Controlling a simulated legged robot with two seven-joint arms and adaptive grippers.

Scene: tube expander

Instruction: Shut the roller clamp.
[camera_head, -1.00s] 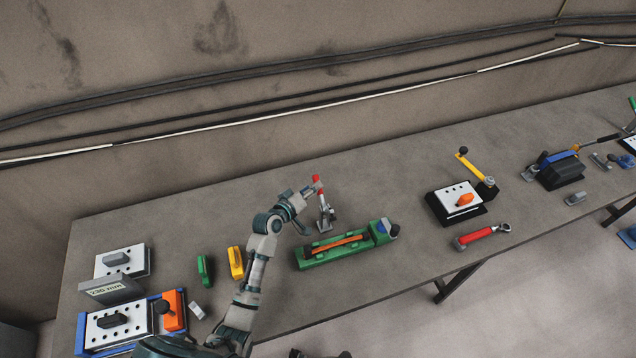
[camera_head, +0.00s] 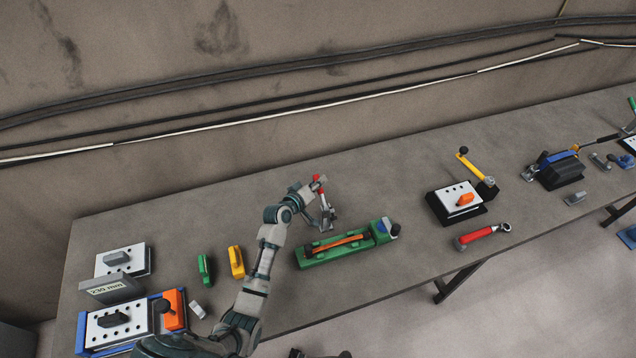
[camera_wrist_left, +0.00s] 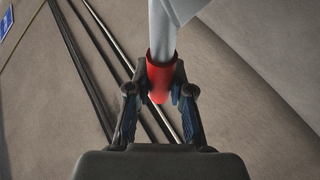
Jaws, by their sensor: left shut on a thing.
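The roller clamp stands on the table beyond the green tray; its grey metal body (camera_head: 327,217) and raised lever with a red grip (camera_head: 316,178) show in the head view. My left gripper (camera_head: 318,187) is at the top of the lever, shut on the red grip. In the left wrist view the red grip (camera_wrist_left: 160,80) sits between the two fingers of my left gripper (camera_wrist_left: 160,95), with the grey lever above it. The fingers hide part of the lever in the head view. My right gripper is not in view.
A green tray (camera_head: 306,262) with an orange-brown bar lies just in front of the clamp. Yellow (camera_head: 236,262) and green (camera_head: 204,268) blocks stand to the left. A white-topped fixture (camera_head: 447,200) stands to the right. The table behind the clamp is clear.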

